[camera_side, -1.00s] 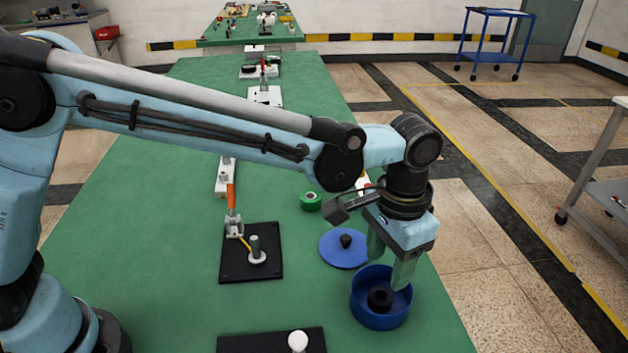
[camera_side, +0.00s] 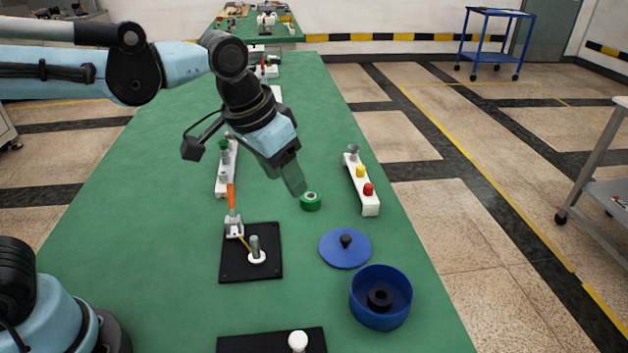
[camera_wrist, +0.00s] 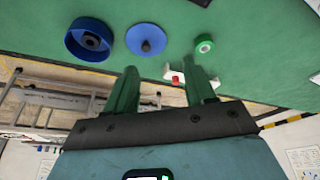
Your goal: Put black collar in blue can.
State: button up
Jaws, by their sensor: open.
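The black collar (camera_side: 380,297) lies inside the open blue can (camera_side: 356,304), on its floor, at the front right of the table in the side view. In the wrist view the collar (camera_wrist: 91,41) also shows inside the blue can (camera_wrist: 74,46). My gripper (camera_side: 297,184) is raised above the table, tilted, behind and to the left of the can, well apart from it. In the wrist view my gripper (camera_wrist: 164,76) has its two green fingers spread with nothing between them.
A blue lid (camera_side: 340,255) with a black knob lies behind the can. A green roll (camera_side: 310,201) and a white button strip (camera_side: 362,185) are farther back. A black plate (camera_side: 250,268) with a toggle clamp (camera_side: 234,220) stands left of the lid. Another black plate (camera_side: 255,342) lies in front.

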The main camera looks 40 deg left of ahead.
jog(key=s+a+f+n+t, duration=0.1)
jog(key=s+a, duration=0.2)
jog(key=a, duration=0.2)
jog(key=s+a+f+n+t+y, duration=0.1)
jog(key=s+a+f+t, duration=0.1)
jog(key=a, duration=0.4)
jog(key=shift+s+f+t, duration=0.3)
jog(key=shift+s, duration=0.55)
